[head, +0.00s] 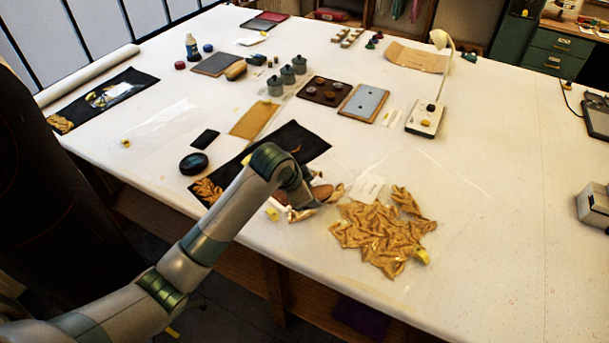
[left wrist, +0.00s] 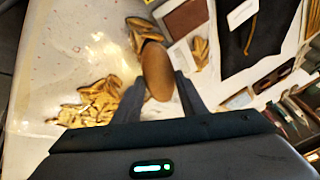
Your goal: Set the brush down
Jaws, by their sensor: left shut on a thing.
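The brush shows as a brown oval back (left wrist: 156,68) in the left wrist view. My left gripper (left wrist: 160,84) is shut on it, one finger on each side. In the head view my left gripper (head: 303,196) is low over the front of the table, and a brown part of the brush (head: 322,192) shows beside it. The bristles are hidden, and I cannot tell whether the brush touches the surface below. My right gripper is in neither view.
Crumpled gold cloth (head: 375,232) lies right of the gripper on a clear sheet. A black mat (head: 300,143) lies behind, with a round black tin (head: 193,163) to its left. A white lamp (head: 424,117) stands farther back.

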